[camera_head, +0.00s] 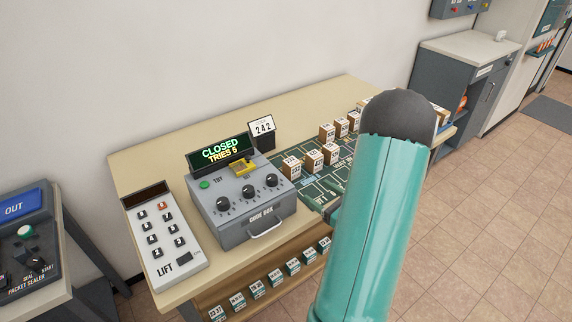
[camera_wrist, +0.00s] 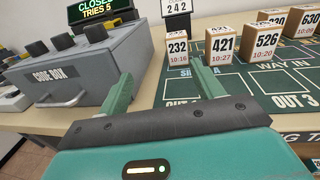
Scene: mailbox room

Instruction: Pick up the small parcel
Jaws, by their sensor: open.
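Several small brown parcels with white number labels stand on a green mat. In the wrist view they include parcel 232 (camera_wrist: 177,48), parcel 421 (camera_wrist: 220,44), parcel 526 (camera_wrist: 266,46) and parcel 630 (camera_wrist: 303,24). Parcel 232 looks the narrowest there; I cannot be sure which one is the small parcel. The head view shows two short rows, with one parcel (camera_head: 291,168) at the near left. My gripper (camera_wrist: 161,88) is open and empty, between the code box and the front parcels, short of them. In the head view my arm hides most of the gripper and part of the mat.
A grey code box (camera_head: 240,205) reading CLOSED, TRIES 5 stands left of the mat, beside a LIFT keypad (camera_head: 165,240). A sign (camera_head: 262,134) reads 242. Small labelled boxes (camera_head: 274,278) line a shelf below the tabletop. A packet sealer (camera_head: 28,240) stands far left.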

